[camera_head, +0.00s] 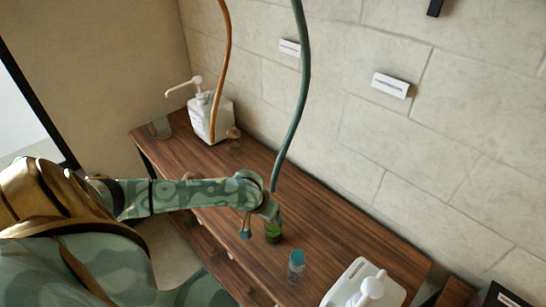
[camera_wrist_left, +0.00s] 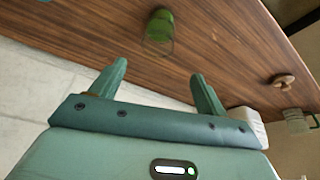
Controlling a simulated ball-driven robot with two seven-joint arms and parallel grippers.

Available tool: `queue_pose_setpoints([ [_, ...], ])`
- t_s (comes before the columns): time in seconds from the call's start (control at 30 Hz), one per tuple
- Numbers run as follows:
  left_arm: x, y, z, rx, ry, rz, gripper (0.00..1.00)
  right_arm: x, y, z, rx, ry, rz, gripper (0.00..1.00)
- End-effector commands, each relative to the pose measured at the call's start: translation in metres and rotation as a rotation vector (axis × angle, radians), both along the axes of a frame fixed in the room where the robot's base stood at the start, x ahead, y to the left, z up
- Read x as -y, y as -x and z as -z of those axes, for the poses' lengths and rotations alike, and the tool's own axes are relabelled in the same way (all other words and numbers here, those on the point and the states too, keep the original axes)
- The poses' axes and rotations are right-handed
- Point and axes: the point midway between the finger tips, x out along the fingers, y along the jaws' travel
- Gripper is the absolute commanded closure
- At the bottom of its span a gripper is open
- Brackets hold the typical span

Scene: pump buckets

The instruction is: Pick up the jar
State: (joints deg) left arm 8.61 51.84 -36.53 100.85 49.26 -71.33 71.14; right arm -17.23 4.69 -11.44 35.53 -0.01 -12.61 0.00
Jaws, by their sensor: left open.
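A small glass jar with green contents (camera_head: 273,236) stands on the wooden table, just beyond my left gripper (camera_head: 257,226). In the left wrist view the green jar (camera_wrist_left: 158,32) lies past the fingertips, apart from them. My left gripper (camera_wrist_left: 159,70) is open, with nothing between its fingers. In the head view the gripper partly covers the green jar's top. A clear glass container (camera_head: 160,128) is at the far left end. My right gripper is out of view.
White pump bottles stand on the wooden table (camera_head: 340,235) at the back left (camera_head: 210,118) and front right (camera_head: 365,288). A small brown wooden object (camera_head: 234,132) is beside the left bottle. A stone wall borders the table.

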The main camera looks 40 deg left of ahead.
Motion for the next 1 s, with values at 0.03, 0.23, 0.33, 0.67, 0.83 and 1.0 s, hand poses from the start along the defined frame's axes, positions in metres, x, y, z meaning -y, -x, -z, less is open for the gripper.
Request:
queue_pose_setpoints([
  [0.03,0.000,-0.005,0.017,-0.001,0.001,-0.002,0.25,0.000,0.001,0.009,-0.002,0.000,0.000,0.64],
  [0.23,-0.002,-0.018,0.049,-0.001,0.000,0.001,0.25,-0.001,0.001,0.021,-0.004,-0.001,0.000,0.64],
  [0.33,-0.003,-0.022,0.054,0.001,0.000,0.002,0.25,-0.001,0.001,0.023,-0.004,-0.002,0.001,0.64],
  [0.67,-0.002,-0.039,0.098,0.000,-0.001,0.003,0.25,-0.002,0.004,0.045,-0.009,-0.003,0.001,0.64],
  [0.83,-0.003,-0.041,0.103,0.001,-0.002,0.004,0.25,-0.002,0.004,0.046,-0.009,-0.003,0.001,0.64],
  [1.0,-0.003,-0.041,0.102,0.001,-0.001,0.004,0.33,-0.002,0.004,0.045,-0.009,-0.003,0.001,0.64],
])
